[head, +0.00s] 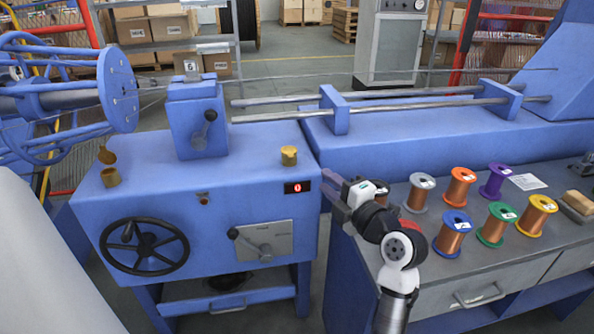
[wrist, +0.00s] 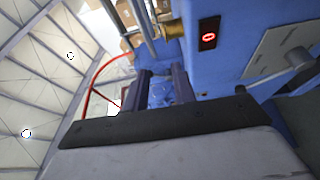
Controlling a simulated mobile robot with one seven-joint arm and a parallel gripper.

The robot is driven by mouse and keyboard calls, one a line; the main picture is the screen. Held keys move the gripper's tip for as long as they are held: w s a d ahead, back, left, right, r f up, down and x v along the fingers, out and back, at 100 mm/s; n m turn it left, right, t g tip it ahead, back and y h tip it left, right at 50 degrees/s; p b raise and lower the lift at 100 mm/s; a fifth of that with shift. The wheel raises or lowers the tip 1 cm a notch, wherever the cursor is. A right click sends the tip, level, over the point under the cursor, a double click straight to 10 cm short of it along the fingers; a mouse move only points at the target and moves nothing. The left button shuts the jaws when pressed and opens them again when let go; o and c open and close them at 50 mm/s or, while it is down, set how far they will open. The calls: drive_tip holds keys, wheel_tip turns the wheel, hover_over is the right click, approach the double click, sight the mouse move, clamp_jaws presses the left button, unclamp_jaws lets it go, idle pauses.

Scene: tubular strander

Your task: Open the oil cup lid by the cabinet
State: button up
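A brass oil cup (head: 289,156) stands on the right end of the blue machine housing, and its lid looks closed. It also shows in the wrist view (wrist: 174,29), above my fingers. A second brass oil cup (head: 111,177) stands at the housing's left end, with its lid (head: 106,155) tipped up. My gripper (head: 328,187) is just right of the housing, lower than the right cup and apart from it. In the wrist view my two fingers (wrist: 164,75) stand apart with nothing between them.
A red digital display (head: 298,187) is on the housing front below the right cup. A crank handle (head: 207,122), metal rods and a blue rod bracket (head: 335,111) rise behind. Several wire spools stand on the bench (head: 420,240) at right. A grey cabinet (head: 390,45) stands behind.

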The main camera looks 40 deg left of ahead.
drive_tip(key=p, duration=0.3)
approach(292, 157)
drive_tip(key=shift+n, duration=0.3)
drive_tip(key=x, duration=0.7)
drive_tip(key=shift+d+r, duration=0.1)
drive_tip(key=shift+w+a, duration=0.25)
drive_tip(key=shift+a, duration=0.35)
drive_tip(key=shift+c, duration=0.5)
clamp_jaws()
